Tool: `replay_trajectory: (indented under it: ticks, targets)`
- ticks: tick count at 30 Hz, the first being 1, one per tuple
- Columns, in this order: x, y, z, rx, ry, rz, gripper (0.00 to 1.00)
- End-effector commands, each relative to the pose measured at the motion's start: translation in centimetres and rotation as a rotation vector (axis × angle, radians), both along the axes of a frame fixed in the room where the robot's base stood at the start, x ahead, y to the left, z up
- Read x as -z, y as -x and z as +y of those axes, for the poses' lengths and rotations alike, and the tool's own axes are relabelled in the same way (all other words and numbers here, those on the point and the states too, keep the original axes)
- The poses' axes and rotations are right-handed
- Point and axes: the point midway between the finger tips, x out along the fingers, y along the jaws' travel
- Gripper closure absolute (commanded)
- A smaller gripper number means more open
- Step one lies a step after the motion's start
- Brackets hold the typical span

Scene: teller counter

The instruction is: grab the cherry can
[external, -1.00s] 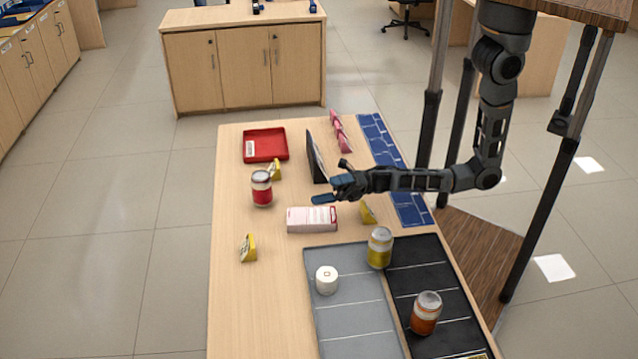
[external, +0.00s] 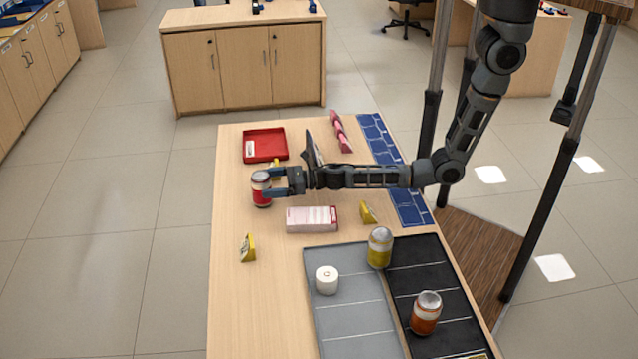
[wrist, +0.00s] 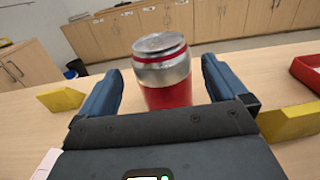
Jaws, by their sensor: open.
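The cherry can, red with a silver top (external: 260,188), stands upright on the wooden counter in the external view. In the wrist view the can (wrist: 165,75) sits between my two blue fingers, toward the tips. My gripper (external: 272,183) is open around or just in front of the can, with a gap visible on each side in the wrist view (wrist: 162,85). The can's lower end is hidden by the gripper body in the wrist view.
A red tray (external: 265,146) lies behind the can. A dark upright panel (external: 314,149) and a pink-white box (external: 311,219) are near my arm. Yellow wedges (external: 248,247) stand about. A yellow can (external: 380,248), an orange can (external: 426,313) and a white roll (external: 327,280) are at the front right.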

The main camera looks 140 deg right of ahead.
Motion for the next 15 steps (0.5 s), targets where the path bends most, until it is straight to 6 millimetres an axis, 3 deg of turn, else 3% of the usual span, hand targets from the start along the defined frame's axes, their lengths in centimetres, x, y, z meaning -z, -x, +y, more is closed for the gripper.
replay_trajectory:
  ticks: [9, 15]
  targets:
    - [0.4, -2.7, -3.2, -0.001, 0.0, -0.001, 0.01]
    - [0.4, -3.2, -3.7, 0.0, -0.001, -0.001, 0.01]
